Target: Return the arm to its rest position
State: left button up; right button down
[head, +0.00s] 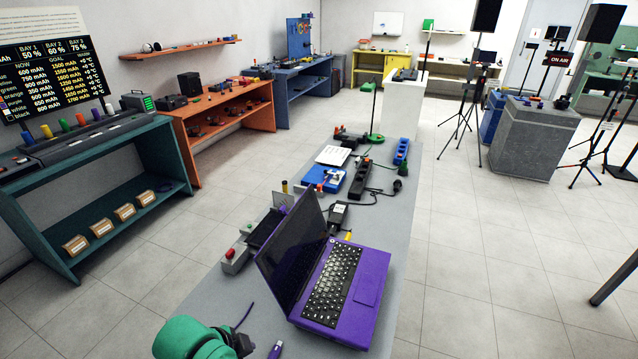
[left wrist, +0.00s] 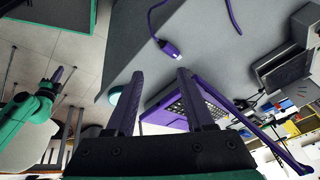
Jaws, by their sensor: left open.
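My left gripper (left wrist: 160,74) is open and empty in the left wrist view, with its two dark purple fingers apart. A purple cable plug (left wrist: 170,48) with a pale tip lies on the grey table beyond the fingertips, not between them. In the head view, a green part of my arm (head: 195,340) shows at the bottom left; the left gripper's fingers are not clear there. My other green arm (left wrist: 30,110) shows at the left of the wrist view, with a small purple gripper (left wrist: 57,74) whose opening I cannot tell.
An open purple laptop (head: 345,285) stands on the grey table (head: 200,300), close to my green arm. Behind it are a black adapter (head: 338,215), a power strip (head: 361,178) and a blue case (head: 325,178). A teal shelf (head: 95,200) stands left; floor lies between.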

pick_arm(q)
jog(key=s+a+f+n+y, duration=0.3)
jog(key=s+a+n, duration=0.3)
jog(key=a+n, duration=0.45)
notch_tip(320, 180, down, 22)
jog(key=s+d+g, duration=0.1)
jog(key=s, duration=0.1)
jog(key=s+a+f+g, duration=0.1)
jog(key=s+a+f, duration=0.1)
jog(key=s+f, duration=1.2)
jog(key=s, duration=0.2)
jog(key=shift+s+a, duration=0.35)
jog(key=shift+s, duration=0.05)
